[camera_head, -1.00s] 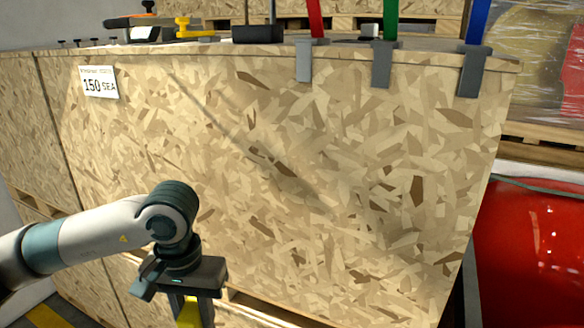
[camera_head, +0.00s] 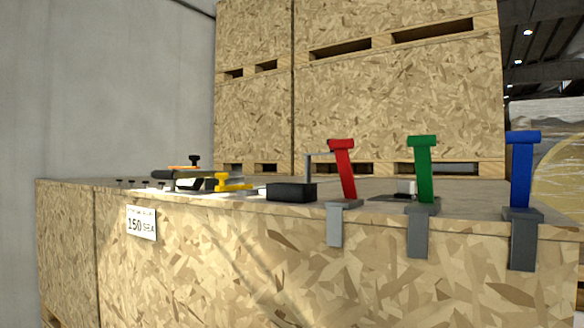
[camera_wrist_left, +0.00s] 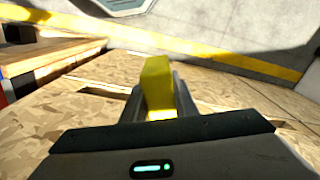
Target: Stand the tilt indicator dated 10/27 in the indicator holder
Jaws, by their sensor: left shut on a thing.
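My left gripper (camera_wrist_left: 158,88) is shut on a yellow handle-like piece (camera_wrist_left: 156,80) in the left wrist view. Only part of this piece shows, and I cannot see what it belongs to. Neither gripper is in the head view. No tilt indicator with a readable 10/27 date can be made out. I cannot tell which thing on the crate is the indicator holder. A small black block (camera_head: 291,192) with a thin grey post beside it stands near the crate's front edge. A small white-and-dark item (camera_head: 405,189) lies further right.
A chipboard crate (camera_head: 300,245) labelled 150 SEA spans the front. Red (camera_head: 343,165), green (camera_head: 422,168) and blue (camera_head: 521,170) handles stand in grey clips along its edge. Tools and a yellow item (camera_head: 233,182) lie at the top left. Stacked crates (camera_head: 400,110) stand behind.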

